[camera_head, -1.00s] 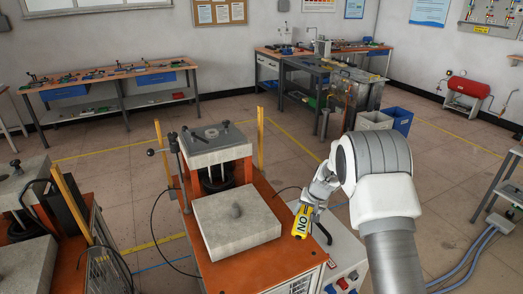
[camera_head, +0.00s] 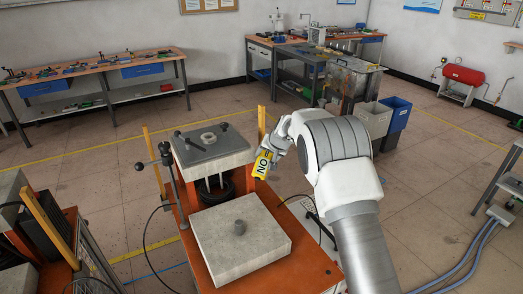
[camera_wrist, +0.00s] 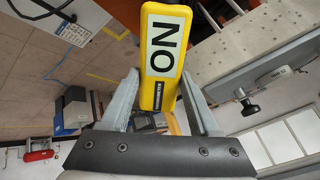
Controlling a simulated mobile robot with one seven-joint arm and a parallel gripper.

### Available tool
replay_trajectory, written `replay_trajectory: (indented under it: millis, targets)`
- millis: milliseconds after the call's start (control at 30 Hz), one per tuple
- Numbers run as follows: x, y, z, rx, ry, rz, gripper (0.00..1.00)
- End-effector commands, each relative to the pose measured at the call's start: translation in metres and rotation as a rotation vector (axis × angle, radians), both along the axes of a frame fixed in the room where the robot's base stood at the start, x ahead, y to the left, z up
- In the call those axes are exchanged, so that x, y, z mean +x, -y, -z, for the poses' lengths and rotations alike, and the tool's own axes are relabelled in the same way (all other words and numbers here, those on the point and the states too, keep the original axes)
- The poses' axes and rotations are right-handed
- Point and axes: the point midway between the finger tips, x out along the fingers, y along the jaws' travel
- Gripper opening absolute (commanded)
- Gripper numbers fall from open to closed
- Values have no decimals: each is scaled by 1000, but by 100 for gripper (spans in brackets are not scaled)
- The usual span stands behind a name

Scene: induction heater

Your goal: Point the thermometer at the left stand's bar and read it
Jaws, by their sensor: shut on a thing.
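The thermometer is a yellow handheld device (camera_head: 263,163) with large black letters on a white label; it also shows close up in the wrist view (camera_wrist: 162,57). My gripper (camera_head: 276,150) is shut on it, with its two fingers (camera_wrist: 160,98) on either side of the yellow body. It is held in the air beside the right edge of a grey-topped stand (camera_head: 213,146). A dark bar-like piece and a ring lie on that stand's top. I cannot tell which is the left stand's bar.
An orange-topped cart (camera_head: 312,275) carries the stand and block. Upright yellow posts (camera_head: 154,165) stand by the stand. Another cart (camera_head: 75,240) is cut off at the left. A workbench (camera_head: 95,75) stands behind, and bins (camera_head: 394,120) stand at the right. Floor lies open between.

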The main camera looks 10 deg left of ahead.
Motion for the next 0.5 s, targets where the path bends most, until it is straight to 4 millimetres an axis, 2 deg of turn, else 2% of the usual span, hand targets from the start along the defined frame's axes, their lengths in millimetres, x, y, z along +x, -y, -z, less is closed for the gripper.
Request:
replay_trajectory:
  millis: [233,500]
  targets:
    - [-5,-2,3,5,8,-1,0]
    - [-32,-8,20,3,8,-1,0]
